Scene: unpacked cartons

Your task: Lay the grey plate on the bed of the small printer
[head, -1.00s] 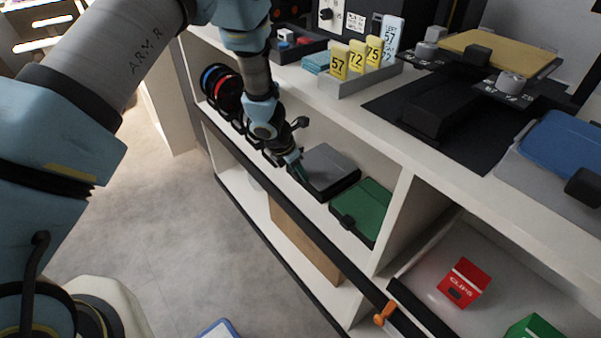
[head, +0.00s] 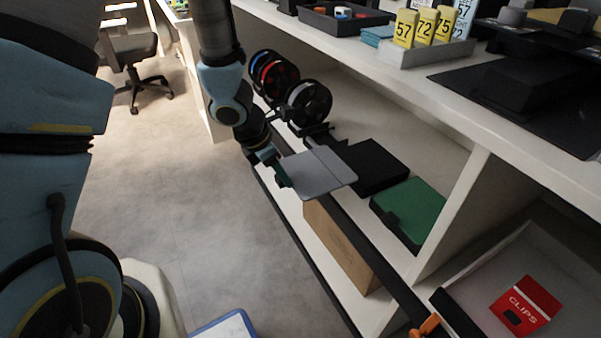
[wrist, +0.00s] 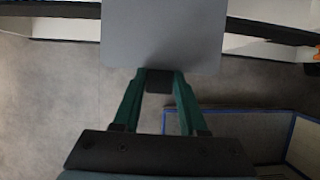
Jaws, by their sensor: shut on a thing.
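My gripper (head: 277,167) is shut on the near edge of the grey plate (head: 322,175), at a dark tab. The plate is held out in front of the shelf opening, roughly flat and clear of the shelf. In the wrist view the plate (wrist: 165,35) extends beyond the green fingers (wrist: 160,88). A dark printer (head: 525,80) stands on the counter at upper right, cut off by the frame edge. I cannot tell whether it is the small printer, and its bed is not clearly visible.
A red clips box (head: 526,305) sits in the lower right bay. The floor is open at left.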

